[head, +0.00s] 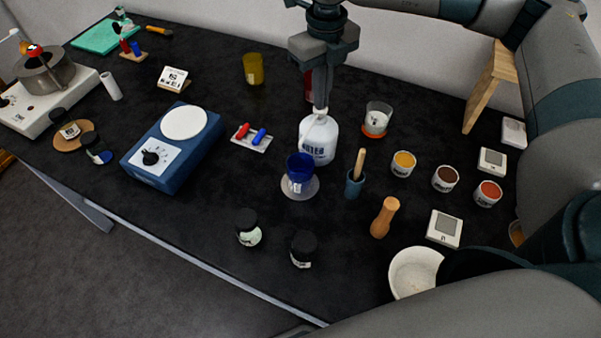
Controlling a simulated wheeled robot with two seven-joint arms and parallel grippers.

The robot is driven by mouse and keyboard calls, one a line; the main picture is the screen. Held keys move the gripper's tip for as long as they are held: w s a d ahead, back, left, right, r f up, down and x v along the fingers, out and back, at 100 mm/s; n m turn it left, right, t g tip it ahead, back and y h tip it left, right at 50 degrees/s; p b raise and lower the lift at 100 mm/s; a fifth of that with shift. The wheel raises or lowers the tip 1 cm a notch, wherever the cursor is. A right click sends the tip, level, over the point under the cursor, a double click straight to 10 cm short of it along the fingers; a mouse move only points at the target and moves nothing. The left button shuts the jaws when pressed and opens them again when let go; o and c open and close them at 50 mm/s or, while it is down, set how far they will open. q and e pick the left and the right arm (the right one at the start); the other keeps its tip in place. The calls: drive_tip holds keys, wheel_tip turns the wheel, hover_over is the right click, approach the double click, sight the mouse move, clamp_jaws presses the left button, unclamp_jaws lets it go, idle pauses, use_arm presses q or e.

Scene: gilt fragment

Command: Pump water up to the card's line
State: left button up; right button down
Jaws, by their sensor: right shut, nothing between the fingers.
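A white bottle with dark lettering that looks like "WATER" (318,143) stands upright at the centre of the dark table. My right gripper (320,107) points straight down over its top, shut with nothing held, at or just above the pump head, which is mostly hidden. Contact cannot be told. A dark blue cup (299,166) with a pale mark on its front stands on a pale round disc (288,192) just in front of the bottle; its water level cannot be made out. A small white card (173,77) with dark markings stands at the back left. My left gripper is not in view.
A blue hotplate-like device (150,175) stands left. A mortar-like teal cup with a wooden stick (355,184), a wooden pestle (383,217) and several paint pots (403,164) stand right. Two dark-lidded jars (303,249) are in front. A glass (377,119) stands behind right.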

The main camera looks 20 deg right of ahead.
use_arm(q)
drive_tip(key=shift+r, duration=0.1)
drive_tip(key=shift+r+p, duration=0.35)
drive_tip(key=shift+p, duration=0.05)
use_arm(e)
drive_tip(key=shift+r, duration=1.15)
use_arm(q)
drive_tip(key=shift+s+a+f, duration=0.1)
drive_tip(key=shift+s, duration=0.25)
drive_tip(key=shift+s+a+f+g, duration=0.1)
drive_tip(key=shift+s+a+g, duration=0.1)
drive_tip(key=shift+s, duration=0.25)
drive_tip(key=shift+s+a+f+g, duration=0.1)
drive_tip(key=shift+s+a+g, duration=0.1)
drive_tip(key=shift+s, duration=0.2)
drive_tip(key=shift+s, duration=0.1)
use_arm(e)
drive_tip(key=shift+f, duration=0.1)
drive_tip(key=shift+f+b, duration=0.2)
drive_tip(key=shift+b, duration=0.1)
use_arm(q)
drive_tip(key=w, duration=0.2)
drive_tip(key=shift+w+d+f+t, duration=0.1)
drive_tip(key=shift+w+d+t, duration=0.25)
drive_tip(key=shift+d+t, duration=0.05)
use_arm(e)
drive_tip(key=shift+f, duration=0.1)
